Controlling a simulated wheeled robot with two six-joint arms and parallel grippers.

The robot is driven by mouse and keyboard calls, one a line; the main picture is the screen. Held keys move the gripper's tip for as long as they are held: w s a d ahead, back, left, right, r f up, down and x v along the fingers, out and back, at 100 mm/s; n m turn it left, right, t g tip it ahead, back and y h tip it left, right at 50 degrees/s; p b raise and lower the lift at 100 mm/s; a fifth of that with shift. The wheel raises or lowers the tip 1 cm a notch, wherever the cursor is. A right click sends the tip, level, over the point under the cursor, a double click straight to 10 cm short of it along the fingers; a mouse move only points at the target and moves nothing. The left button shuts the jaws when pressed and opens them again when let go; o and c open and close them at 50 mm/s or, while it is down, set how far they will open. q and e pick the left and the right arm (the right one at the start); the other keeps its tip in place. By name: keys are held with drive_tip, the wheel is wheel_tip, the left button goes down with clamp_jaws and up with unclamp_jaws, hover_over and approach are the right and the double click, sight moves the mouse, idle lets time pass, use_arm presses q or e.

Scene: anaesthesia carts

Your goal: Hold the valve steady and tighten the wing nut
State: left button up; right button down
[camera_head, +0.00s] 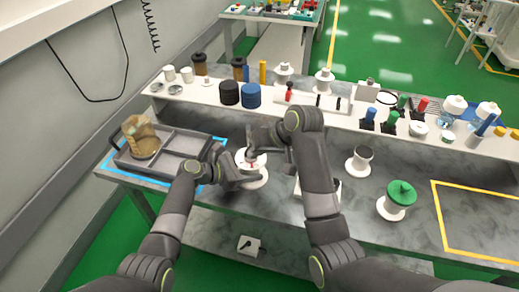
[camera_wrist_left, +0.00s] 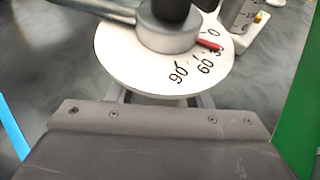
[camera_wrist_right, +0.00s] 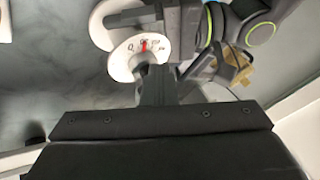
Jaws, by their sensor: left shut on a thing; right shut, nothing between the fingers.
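The valve has a white dial (camera_head: 240,157) and stands on the bench in the middle of the head view. In the left wrist view, the dial (camera_wrist_left: 130,72) carries marks from 0 to 90, and a red pointer (camera_wrist_left: 209,45) lies between 0 and 60. A grey winged nut (camera_wrist_left: 165,38) sits above the dial, its top hidden by a dark part. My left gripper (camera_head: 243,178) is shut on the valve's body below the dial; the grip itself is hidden. My right gripper (camera_head: 264,144) is shut and empty, close above the nut; contact cannot be told.
A grey divided tray (camera_head: 180,158) with a tan container (camera_head: 140,138) stands to the left. A white spool-like part (camera_head: 358,165) and a green-topped part (camera_head: 400,193) stand to the right. A raised shelf behind holds bottles and black and blue cylinders (camera_head: 250,96). The yellow-outlined area at right is clear.

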drive_tip(key=shift+s+a, duration=0.15)
drive_tip(key=shift+a, duration=1.1)
